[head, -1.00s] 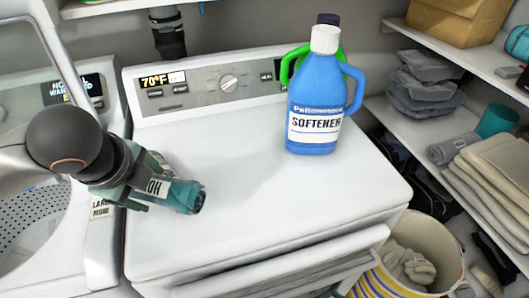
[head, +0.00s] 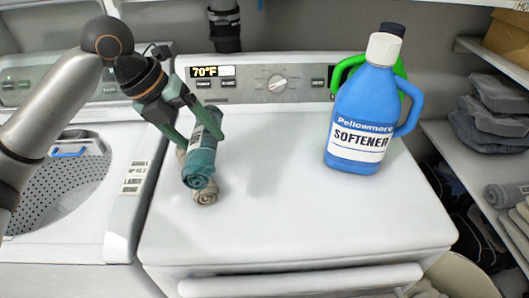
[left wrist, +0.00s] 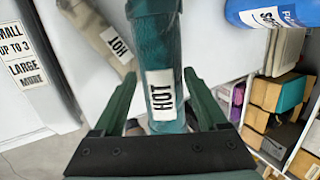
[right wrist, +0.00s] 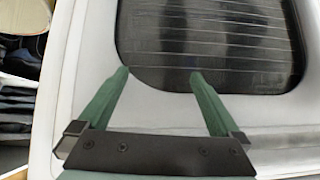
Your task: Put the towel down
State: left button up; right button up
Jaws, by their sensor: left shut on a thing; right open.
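A rolled teal towel (head: 201,158) with a white HOT label is between the fingers of my left gripper (head: 199,138), which is shut on it. It is over the left part of the white dryer top (head: 285,215); I cannot tell whether it touches the surface. A rolled beige towel (head: 205,194), also labelled HOT, lies on the dryer top beside and partly behind the teal one. Both towels show in the left wrist view, teal (left wrist: 158,40) and beige (left wrist: 98,35). My right gripper (right wrist: 159,74) is open and empty, in front of a dark window in a pale panel.
A blue softener bottle (head: 362,115) stands at the dryer's back right, with a green-handled bottle (head: 402,68) behind it. A washer (head: 75,215) is on the left. Shelves with folded grey cloths (head: 490,120) are on the right. The dryer top's middle and front are clear.

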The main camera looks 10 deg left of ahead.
pick_arm(q)
jog(key=w+d+f, duration=0.2)
jog(key=w, duration=0.1)
jog(key=w+d+f, duration=0.2)
jog(key=f, duration=0.1)
jog(key=w+d+f+p, duration=0.1)
jog(key=w+d+f, duration=0.1)
jog(key=w, duration=0.1)
jog(key=shift+w+f, duration=0.3)
jog(key=shift+f, duration=0.05)
jog(key=shift+w+d+f, duration=0.2)
jog(key=shift+w+f, duration=0.1)
jog(key=shift+f, duration=0.15)
jog(key=shift+f+p, duration=0.4)
jog(key=shift+f, duration=1.1)
jog(key=o, duration=1.5)
